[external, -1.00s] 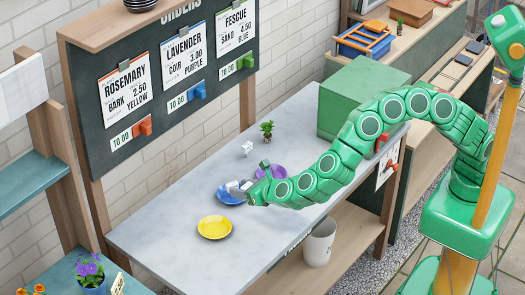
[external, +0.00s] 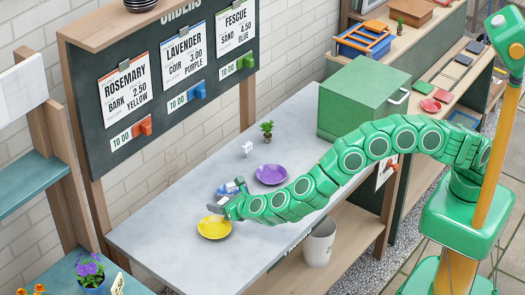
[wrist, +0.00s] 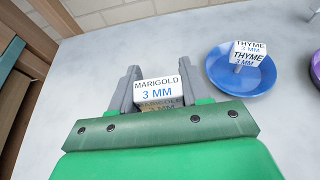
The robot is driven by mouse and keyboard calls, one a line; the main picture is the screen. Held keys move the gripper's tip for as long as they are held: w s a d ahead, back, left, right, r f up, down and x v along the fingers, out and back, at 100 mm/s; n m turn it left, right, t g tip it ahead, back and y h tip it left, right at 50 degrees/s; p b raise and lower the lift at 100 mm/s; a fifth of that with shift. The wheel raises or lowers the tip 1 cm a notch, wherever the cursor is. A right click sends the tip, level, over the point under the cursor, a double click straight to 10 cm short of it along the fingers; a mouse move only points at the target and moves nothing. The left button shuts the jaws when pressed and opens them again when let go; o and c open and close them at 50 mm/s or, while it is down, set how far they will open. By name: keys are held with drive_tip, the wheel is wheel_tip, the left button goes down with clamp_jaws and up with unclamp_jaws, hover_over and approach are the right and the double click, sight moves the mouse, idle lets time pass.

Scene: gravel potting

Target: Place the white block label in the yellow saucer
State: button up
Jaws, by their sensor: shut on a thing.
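My gripper (external: 219,209) is shut on a white block label (wrist: 158,92) that reads MARIGOLD 3 MM. In the wrist view the label sits between the two grey fingers. In the external view the gripper is at the upper right part of the yellow saucer (external: 213,230), low over it; I cannot tell whether the label touches it. The saucer is not visible in the wrist view. A blue saucer (wrist: 228,82) holds another white label (wrist: 248,55) reading THYME 3 MM; in the external view this saucer is mostly hidden behind my gripper.
A purple saucer (external: 271,175) stands farther back on the grey table (external: 165,236). A small white block (external: 247,148) and a potted plant (external: 267,131) stand near the wall. A green box (external: 352,105) stands at the table's far end. The table's left part is clear.

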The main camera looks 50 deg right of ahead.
sight(217, 223)
drive_tip(key=shift+w+a+f, duration=0.2)
drive_tip(key=shift+w+f, duration=0.05)
drive_tip(key=shift+f, duration=0.2)
drive_tip(key=shift+w+a+f, duration=0.2)
drive_tip(key=shift+f, duration=1.7)
drive_tip(key=shift+f, duration=0.1)
drive_tip(key=o, duration=1)
drive_tip(key=shift+v, duration=6)
drive_tip(key=shift+w+r, duration=0.1)
drive_tip(key=shift+r, duration=0.15)
